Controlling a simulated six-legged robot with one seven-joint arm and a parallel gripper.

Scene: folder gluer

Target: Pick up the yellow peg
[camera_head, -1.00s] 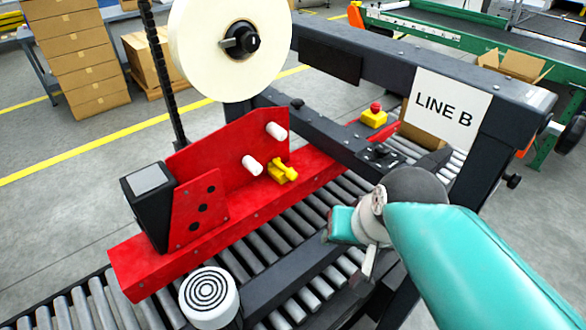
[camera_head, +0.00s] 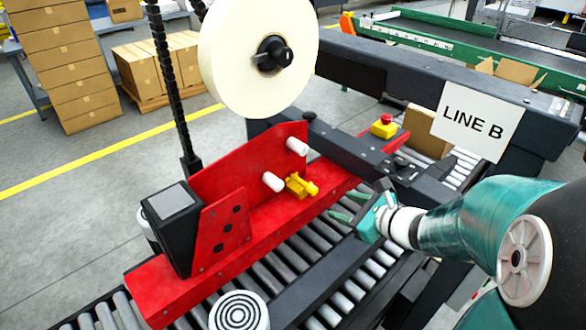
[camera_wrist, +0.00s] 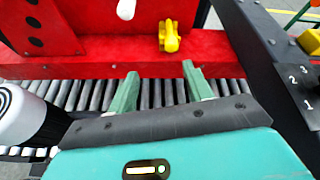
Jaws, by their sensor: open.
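The yellow peg (camera_head: 300,186) sits on the red machine frame, close to two white rollers. It also shows in the wrist view (camera_wrist: 169,37), near the top and a little right of the middle. My gripper (camera_head: 340,205) is open and empty, to the right of the peg and apart from it. In the wrist view the two green fingers of my gripper (camera_wrist: 160,84) are spread and point toward the red frame, with the peg beyond them.
The red frame (camera_head: 160,287) stands over grey conveyor rollers (camera_wrist: 150,92). A dark beam (camera_head: 340,143) runs behind the peg. A tape roll (camera_head: 240,60) hangs above. A yellow box with a red button (camera_head: 383,127) and a LINE B sign (camera_head: 472,122) are at right.

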